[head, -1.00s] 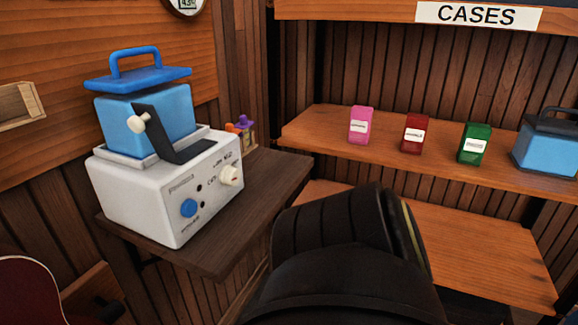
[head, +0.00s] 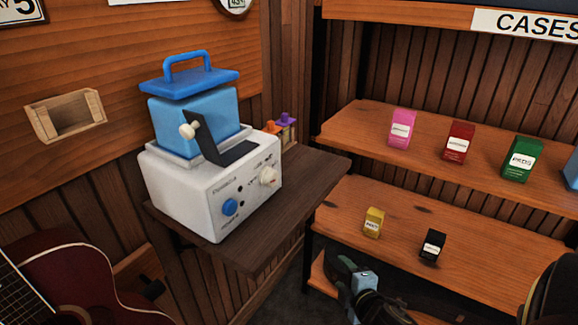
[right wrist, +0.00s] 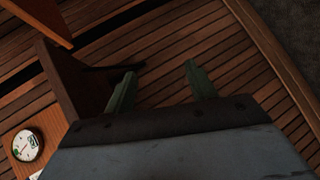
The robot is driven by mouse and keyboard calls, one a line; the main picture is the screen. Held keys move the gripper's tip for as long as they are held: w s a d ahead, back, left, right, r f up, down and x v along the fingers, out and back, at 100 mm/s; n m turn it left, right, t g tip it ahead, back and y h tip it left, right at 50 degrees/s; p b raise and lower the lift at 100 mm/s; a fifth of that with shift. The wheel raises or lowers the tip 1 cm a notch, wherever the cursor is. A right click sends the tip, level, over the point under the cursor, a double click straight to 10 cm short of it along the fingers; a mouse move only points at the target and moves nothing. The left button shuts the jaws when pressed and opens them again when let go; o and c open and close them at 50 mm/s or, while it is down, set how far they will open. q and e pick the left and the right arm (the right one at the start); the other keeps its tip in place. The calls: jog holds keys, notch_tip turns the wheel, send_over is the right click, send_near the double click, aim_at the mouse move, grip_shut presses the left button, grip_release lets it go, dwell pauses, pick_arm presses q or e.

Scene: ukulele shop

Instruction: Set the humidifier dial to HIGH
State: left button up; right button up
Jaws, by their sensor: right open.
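The humidifier (head: 190,190) has a white base with a blue tank and a blue handled lid. It stands on a dark wooden ledge (head: 295,205) left of centre in the head view. Its cream dial (head: 268,176) is on the right of the front face, with small printed labels above it; the setting is too small to read. A blue knob (head: 230,206) is at the lower left of that face. My right gripper (head: 345,267) is low, right of and below the humidifier, apart from it. In the right wrist view its two green fingers (right wrist: 161,68) are spread and empty. My left gripper is out of view.
Shelves on the right hold a pink box (head: 402,128), a red box (head: 458,143), a green box (head: 522,158), a yellow box (head: 373,222) and a black box (head: 433,245). A red ukulele (head: 85,275) is at lower left. A round gauge (right wrist: 27,146) shows in the right wrist view.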

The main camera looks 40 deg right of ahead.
aim_at(275, 181)
jog(key=a+r+n+t+y+p, duration=0.25)
jog(key=r+n+y, duration=0.35)
jog(key=r+n, duration=0.75)
jog(key=a+r+n+t+y+p, duration=0.25)
jog(key=r+n+y+p, duration=0.2)
jog(key=r+n, duration=0.9)
jog(key=shift+n+g+y, duration=0.35)
jog(key=shift+n+g, duration=0.15)
jog(key=shift+n, duration=0.1)
jog(key=x, duration=0.4)
jog(key=f+p+x, duration=0.1)
jog(key=x, duration=0.7)
jog(key=shift+f+p, duration=0.3)
jog(key=shift+p, duration=0.05)
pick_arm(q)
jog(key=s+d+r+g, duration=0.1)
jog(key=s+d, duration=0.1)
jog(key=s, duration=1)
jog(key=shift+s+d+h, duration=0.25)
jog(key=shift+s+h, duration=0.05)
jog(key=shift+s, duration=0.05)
pick_arm(e)
jog(key=shift+w+a, duration=0.2)
jog(key=shift+w, duration=0.3)
jog(key=shift+c, duration=0.5)
jog(key=c, duration=0.9)
